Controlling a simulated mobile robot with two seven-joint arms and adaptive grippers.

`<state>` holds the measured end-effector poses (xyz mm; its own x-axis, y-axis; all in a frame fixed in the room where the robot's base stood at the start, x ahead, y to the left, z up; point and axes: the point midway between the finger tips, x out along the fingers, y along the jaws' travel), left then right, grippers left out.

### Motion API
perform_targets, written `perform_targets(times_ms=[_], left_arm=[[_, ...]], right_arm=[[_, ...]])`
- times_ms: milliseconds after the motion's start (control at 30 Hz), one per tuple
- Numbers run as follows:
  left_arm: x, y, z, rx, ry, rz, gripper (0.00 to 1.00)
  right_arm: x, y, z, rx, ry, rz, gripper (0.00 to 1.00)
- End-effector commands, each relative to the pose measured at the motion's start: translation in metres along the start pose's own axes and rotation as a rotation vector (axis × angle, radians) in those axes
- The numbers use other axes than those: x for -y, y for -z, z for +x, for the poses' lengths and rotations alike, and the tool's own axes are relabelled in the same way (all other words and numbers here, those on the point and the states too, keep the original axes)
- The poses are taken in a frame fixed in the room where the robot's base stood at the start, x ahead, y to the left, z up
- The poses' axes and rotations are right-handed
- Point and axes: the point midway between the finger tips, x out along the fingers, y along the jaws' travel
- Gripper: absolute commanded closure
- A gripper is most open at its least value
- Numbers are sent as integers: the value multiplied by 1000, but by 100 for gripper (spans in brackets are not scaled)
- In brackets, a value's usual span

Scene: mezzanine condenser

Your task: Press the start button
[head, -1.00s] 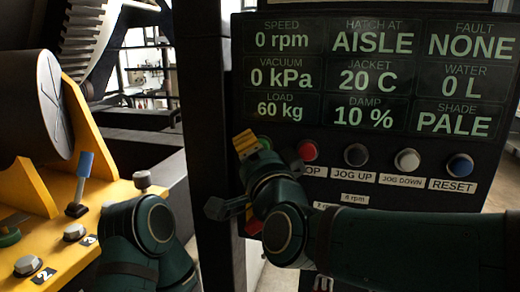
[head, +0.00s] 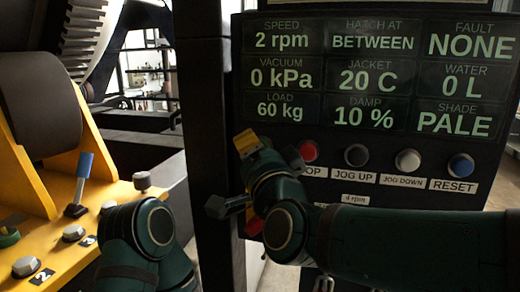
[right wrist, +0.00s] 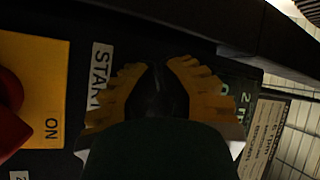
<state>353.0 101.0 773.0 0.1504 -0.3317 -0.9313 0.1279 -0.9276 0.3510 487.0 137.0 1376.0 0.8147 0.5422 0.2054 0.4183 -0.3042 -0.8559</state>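My right gripper (head: 268,150) is at the left end of the button row on the dark control panel (head: 385,205). Its two yellow-padded fingers stand apart. It covers the place of the start button, which I cannot make out clearly. In the right wrist view the START label (right wrist: 100,75) is beside the fingers (right wrist: 160,72), with only a dark gap between them. I cannot tell whether the gripper touches the button. The display (head: 375,75) reads 2 rpm and hatch BETWEEN. My left gripper is not in view; only its arm shows at lower left.
Right of my gripper are the red stop (head: 308,151), black jog up (head: 356,155), white jog down (head: 407,160) and blue reset (head: 460,166) buttons. A red knob (right wrist: 12,110) sits on a yellow plate (right wrist: 45,90). A yellow machine with a blue-handled lever (head: 84,166) stands at left.

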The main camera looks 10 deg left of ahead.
Motion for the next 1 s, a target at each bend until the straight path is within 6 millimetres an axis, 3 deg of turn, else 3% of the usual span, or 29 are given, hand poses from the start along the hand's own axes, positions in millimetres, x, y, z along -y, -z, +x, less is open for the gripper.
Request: perform_targets(times_ms=[667, 1000], left_arm=[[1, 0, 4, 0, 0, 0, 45], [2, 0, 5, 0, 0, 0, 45]], right_arm=[[7, -7, -14, 0, 0, 1, 100], [19, -20, -37, 2, 1, 0, 100]])
